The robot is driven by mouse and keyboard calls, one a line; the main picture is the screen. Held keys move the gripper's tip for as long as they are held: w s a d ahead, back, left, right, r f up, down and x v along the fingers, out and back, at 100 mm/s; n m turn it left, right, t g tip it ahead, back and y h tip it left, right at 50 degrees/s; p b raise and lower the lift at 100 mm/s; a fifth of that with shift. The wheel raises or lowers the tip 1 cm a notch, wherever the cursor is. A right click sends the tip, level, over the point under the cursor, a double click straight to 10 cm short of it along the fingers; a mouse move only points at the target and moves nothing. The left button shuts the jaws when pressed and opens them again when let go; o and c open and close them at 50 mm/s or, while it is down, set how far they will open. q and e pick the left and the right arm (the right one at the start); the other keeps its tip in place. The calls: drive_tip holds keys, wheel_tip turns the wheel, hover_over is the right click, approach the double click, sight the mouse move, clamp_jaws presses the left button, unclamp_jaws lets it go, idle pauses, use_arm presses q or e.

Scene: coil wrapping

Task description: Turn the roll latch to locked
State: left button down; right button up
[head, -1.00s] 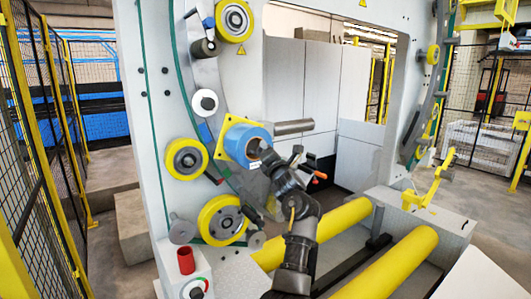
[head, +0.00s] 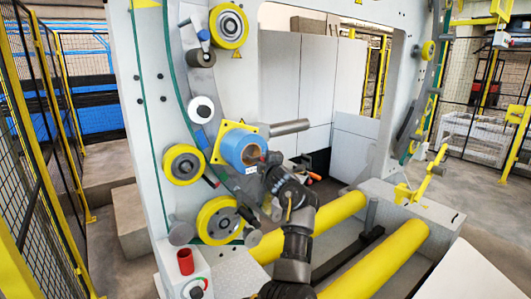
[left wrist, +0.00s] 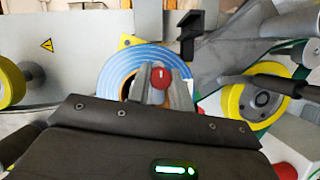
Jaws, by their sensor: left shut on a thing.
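The blue roll (head: 240,147) sits on a yellow square plate (head: 217,150) on the side of the machine ring. In the left wrist view the blue roll (left wrist: 118,72) shows as blue rings around an orange-brown core. A red latch knob (left wrist: 160,74) with a small light mark stands at the roll's centre. My left gripper (head: 265,165) is at the roll's front face. In the left wrist view its fingers (left wrist: 160,92) are shut on the red knob, one on each side. In the head view the gripper mostly hides the knob. My right gripper is in neither view.
Yellow rollers (head: 183,164) and (head: 219,220) are close to the roll. A steel bar (head: 290,127) sticks out behind it. Long yellow floor rollers (head: 385,265) lie below my arm. A red cup-like part (head: 185,261) is at the lower left.

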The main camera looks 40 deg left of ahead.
use_arm(q)
drive_tip(key=shift+s+f+m+g+h+p, duration=0.15)
drive_tip(key=shift+f+m+g+p, duration=0.25)
drive_tip(key=shift+m, duration=0.35)
drive_tip(key=shift+f+m+g+h+p, duration=0.15)
drive_tip(key=shift+m+g+p, duration=0.2)
drive_tip(key=shift+m+p, duration=0.3)
drive_tip(key=shift+s+f+m+g+h+p, duration=0.1)
drive_tip(key=shift+f+m+g+p, duration=0.25)
drive_tip(key=shift+m, duration=0.45)
drive_tip(key=c, duration=1.3)
unclamp_jaws()
drive_tip(key=shift+o, duration=0.2)
drive_tip(key=shift+r, duration=0.1)
